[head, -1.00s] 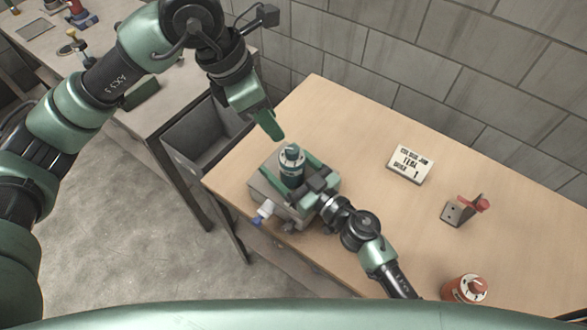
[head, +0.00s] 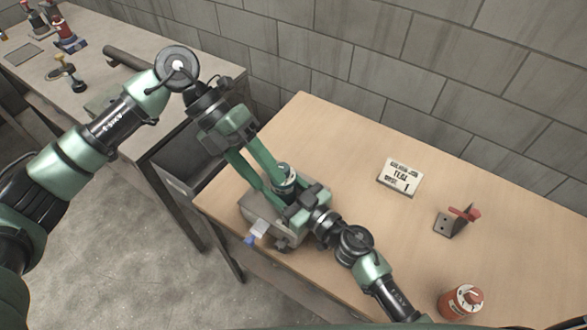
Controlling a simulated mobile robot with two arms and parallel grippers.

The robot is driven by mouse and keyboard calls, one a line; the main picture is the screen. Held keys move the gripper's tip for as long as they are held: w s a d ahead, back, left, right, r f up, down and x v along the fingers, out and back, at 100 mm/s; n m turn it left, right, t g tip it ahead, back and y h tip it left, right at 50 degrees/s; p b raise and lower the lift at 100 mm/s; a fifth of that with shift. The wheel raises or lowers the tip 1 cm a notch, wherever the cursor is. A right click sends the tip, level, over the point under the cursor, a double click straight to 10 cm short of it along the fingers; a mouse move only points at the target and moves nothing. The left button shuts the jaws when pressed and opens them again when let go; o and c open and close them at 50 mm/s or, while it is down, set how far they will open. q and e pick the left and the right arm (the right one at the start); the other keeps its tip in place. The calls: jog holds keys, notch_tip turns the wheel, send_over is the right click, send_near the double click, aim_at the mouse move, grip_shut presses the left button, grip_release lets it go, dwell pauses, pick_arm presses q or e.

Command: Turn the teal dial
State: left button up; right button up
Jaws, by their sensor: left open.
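The teal dial (head: 285,174) stands upright on a grey block at the table's left end. It has a pale top with dark marks, and its lower body is partly hidden by my grippers. My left gripper (head: 266,185) reaches down from the upper left. Its two long green fingers are apart, with the tips close beside the dial's left side. I cannot tell whether they touch it. My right gripper (head: 290,197) comes in low from the lower right, with its fingers at the dial's lower body. Its grip is hidden.
A blue-and-white part (head: 256,231) sticks out at the block's front. A grey bin (head: 190,160) stands between the tables.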

aim_at(283, 171)
pick_arm(q)
jog(key=w+a+f+n+h, duration=0.25)
jog(key=n+h, duration=0.25)
jog(key=n, duration=0.5)
jog(key=w+a+f+n+h, duration=0.2)
jog(key=w+n+h, duration=0.3)
jog(key=n, duration=0.5)
jog(key=shift+n+t+h, duration=0.3)
jog(key=shift+t, duration=0.1)
jog(key=x, duration=0.8)
jog(key=s+x, duration=0.1)
jog(key=x, duration=0.2)
jog(key=shift+d, duration=0.25)
grip_shut()
